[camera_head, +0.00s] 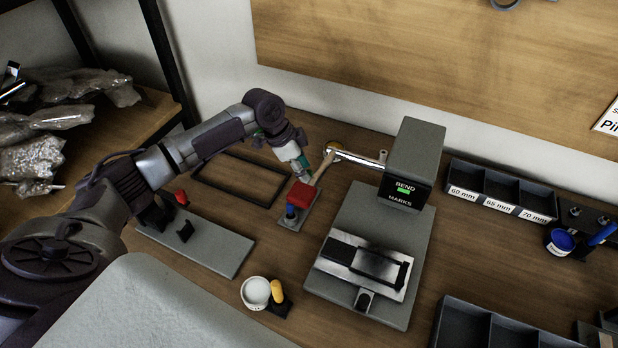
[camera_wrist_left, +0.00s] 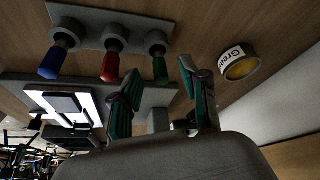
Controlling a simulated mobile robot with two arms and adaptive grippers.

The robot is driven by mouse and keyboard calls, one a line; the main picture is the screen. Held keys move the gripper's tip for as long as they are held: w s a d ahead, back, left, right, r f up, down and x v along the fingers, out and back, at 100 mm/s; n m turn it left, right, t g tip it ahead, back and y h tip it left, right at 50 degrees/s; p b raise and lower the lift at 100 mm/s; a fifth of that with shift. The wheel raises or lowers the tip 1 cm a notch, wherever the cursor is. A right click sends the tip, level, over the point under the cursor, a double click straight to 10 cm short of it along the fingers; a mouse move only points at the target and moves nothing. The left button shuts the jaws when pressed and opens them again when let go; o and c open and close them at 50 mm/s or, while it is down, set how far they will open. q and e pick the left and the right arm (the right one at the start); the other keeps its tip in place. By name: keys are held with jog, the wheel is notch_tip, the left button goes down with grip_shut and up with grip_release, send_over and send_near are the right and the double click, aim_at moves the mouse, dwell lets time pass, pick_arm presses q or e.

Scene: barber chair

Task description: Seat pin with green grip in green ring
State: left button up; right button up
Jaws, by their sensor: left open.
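In the left wrist view a grey rack (camera_wrist_left: 130,22) holds a pin with green grip (camera_wrist_left: 160,69), one with red grip (camera_wrist_left: 109,68) and one with blue grip (camera_wrist_left: 53,62), each at a round grey socket. My left gripper (camera_wrist_left: 160,78) is open, its fingers spread near the green grip, with nothing visible held. In the head view the left gripper (camera_head: 303,174) is above the far end of the rack (camera_head: 278,219); red (camera_head: 301,192) and blue (camera_head: 291,211) grips show, and the green grip cannot be made out. I cannot identify a green ring.
A bending device marked BEND MARKS (camera_head: 404,184) stands right of the rack.

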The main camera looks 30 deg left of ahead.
pick_arm(q)
jog(key=x, duration=0.3)
jog(key=shift+w+d+f, duration=0.1)
jog(key=shift+d+f, duration=0.05)
jog(key=shift+c, duration=0.2)
grip_shut()
